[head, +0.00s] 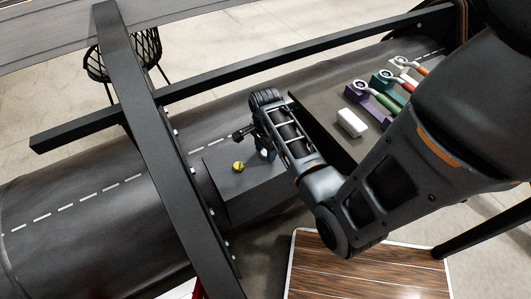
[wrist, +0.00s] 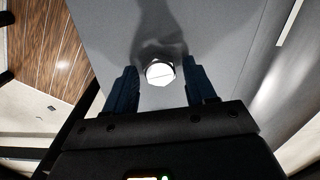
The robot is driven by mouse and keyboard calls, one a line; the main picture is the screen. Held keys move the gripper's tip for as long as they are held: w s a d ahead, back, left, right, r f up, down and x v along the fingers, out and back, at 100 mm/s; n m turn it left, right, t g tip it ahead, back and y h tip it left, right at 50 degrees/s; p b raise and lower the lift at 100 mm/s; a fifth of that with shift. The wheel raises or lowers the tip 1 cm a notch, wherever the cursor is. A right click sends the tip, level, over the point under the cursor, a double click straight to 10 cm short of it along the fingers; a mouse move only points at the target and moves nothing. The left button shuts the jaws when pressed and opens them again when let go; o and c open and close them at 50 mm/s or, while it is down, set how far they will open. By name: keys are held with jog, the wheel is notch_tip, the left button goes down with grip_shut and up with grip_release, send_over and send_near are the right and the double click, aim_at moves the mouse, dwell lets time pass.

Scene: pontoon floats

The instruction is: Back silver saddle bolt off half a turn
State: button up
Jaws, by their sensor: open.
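The silver saddle bolt (wrist: 160,73) shows in the wrist view as a bright, faceted head with a thin dark line across it, on a grey plate (wrist: 110,25). My gripper (wrist: 160,68) is open, with one dark blue finger on each side of the bolt head. Gaps show between the fingers and the head; I cannot tell how far down the fingertips reach. In the head view my gripper (head: 262,147) is over the grey saddle block (head: 250,196), and a small pale patch below it may be the bolt, mostly hidden.
A yellow-green knob (head: 238,166) stands on the block left of my gripper. A dark tray (head: 322,125) to the right holds a white block (head: 352,122) and several ratchet-like tools (head: 378,98) on coloured stands. A black beam (head: 165,150) crosses the float at left.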

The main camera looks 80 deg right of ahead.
jog(key=m+p, duration=0.3)
jog(key=m, duration=0.3)
jog(key=shift+r, duration=0.2)
jog(key=m+p, duration=0.1)
jog(key=m, duration=0.2)
jog(key=shift+m, duration=0.4)
jog(key=shift+f+m+p, duration=0.2)
jog(key=shift+m+p, duration=0.15)
jog(key=shift+m, duration=0.25)
jog(key=shift+c, duration=0.4)
jog(key=c, duration=0.8)
jog(key=n, duration=0.3)
jog(key=shift+n, duration=0.4)
jog(key=n, duration=0.3)
jog(key=shift+n, duration=0.3)
jog(key=n, duration=0.4)
jog(key=shift+n, duration=0.3)
